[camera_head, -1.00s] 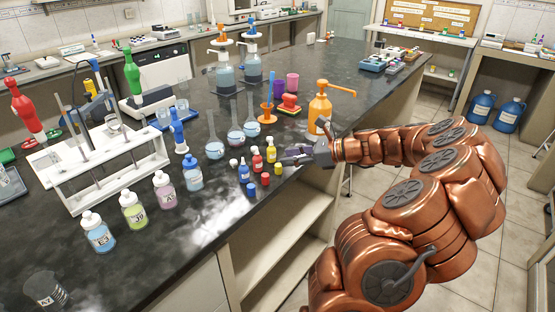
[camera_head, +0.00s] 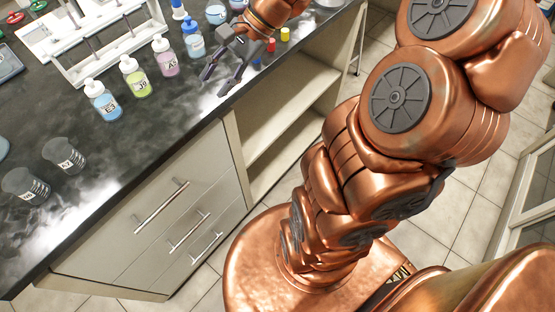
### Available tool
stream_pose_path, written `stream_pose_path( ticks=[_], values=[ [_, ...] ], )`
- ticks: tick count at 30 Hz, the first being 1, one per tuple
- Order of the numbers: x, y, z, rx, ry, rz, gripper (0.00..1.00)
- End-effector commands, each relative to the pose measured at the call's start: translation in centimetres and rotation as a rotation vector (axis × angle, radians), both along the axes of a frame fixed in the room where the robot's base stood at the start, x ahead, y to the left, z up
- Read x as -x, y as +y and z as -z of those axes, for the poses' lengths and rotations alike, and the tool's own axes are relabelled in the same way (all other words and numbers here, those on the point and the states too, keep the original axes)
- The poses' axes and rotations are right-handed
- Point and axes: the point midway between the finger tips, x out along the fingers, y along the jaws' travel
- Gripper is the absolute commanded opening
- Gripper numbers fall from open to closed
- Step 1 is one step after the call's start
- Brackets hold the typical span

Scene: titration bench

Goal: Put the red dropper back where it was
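My gripper (camera_head: 214,85) is open, with nothing visible between its two dark fingers. It is over the black bench near the front edge, pointing down and left in the picture. A small red piece, like a cap (camera_head: 271,45), stands at the bench edge just right of the gripper. A yellow one (camera_head: 285,33) is beside it, and a blue one (camera_head: 257,62) is partly hidden by the gripper. The red dropper's body is not visible now; it is hidden by my arm or out of frame.
A white rack (camera_head: 88,70) is behind. Two beakers (camera_head: 63,156) stand front left. Bare bench lies between them and the gripper.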

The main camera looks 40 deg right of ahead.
Motion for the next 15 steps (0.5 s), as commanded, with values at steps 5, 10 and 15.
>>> stream_pose_path(
  ticks=[5,10,15],
  values=[
    [6.3,4.2,1.4,0.207,-0.058,-0.346,0.4],
    [12.2,5.1,2.9,0.384,-0.1,-0.652,0.4],
    [17.4,3.9,4.1,0.532,-0.123,-0.921,0.4]
  ],
)
